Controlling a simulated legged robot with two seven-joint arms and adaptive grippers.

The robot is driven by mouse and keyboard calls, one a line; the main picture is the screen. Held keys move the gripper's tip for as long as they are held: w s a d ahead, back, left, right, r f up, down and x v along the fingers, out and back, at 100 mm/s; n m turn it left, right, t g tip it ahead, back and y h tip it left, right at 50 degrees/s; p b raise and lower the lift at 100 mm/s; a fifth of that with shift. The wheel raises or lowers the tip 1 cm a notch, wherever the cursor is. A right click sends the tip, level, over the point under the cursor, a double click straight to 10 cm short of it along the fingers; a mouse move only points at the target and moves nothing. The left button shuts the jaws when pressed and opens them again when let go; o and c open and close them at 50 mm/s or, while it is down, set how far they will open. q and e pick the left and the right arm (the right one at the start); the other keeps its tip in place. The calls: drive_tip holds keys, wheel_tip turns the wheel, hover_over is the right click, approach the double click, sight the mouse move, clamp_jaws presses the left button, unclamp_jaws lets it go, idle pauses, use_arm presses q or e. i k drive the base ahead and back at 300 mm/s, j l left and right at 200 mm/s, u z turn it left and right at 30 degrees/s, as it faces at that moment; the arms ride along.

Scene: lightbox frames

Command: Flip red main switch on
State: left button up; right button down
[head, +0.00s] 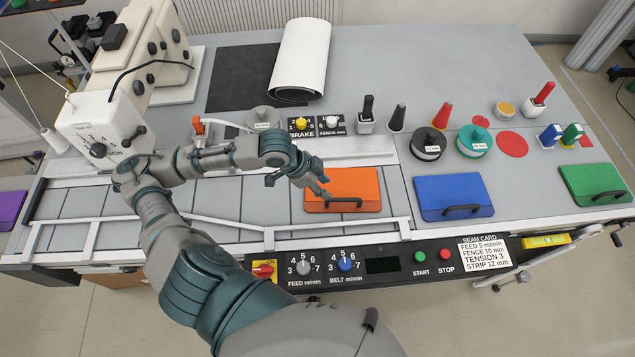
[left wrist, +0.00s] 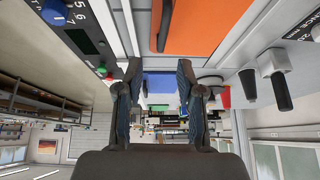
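The red main switch (head: 263,269) sits on a yellow plate at the left end of the front control panel in the head view. Its red handle lies roughly sideways, with a small "ON" label above it. My left gripper (head: 300,185) is above the table by the orange lid, behind and to the right of the switch, and apart from it. In the left wrist view the two fingers of this gripper (left wrist: 157,88) are spread with nothing between them. I cannot make out the switch in that view. My right gripper is not in view.
The control panel has a feed knob (head: 304,268), a blue belt knob (head: 345,264), a green start button (head: 420,257) and a red stop button (head: 445,255). The orange lid (head: 362,184) and blue lid (head: 470,190) have raised handles. A white rail (head: 250,227) runs along the table front.

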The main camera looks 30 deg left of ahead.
sight(263, 270)
drive_tip(key=k, duration=2)
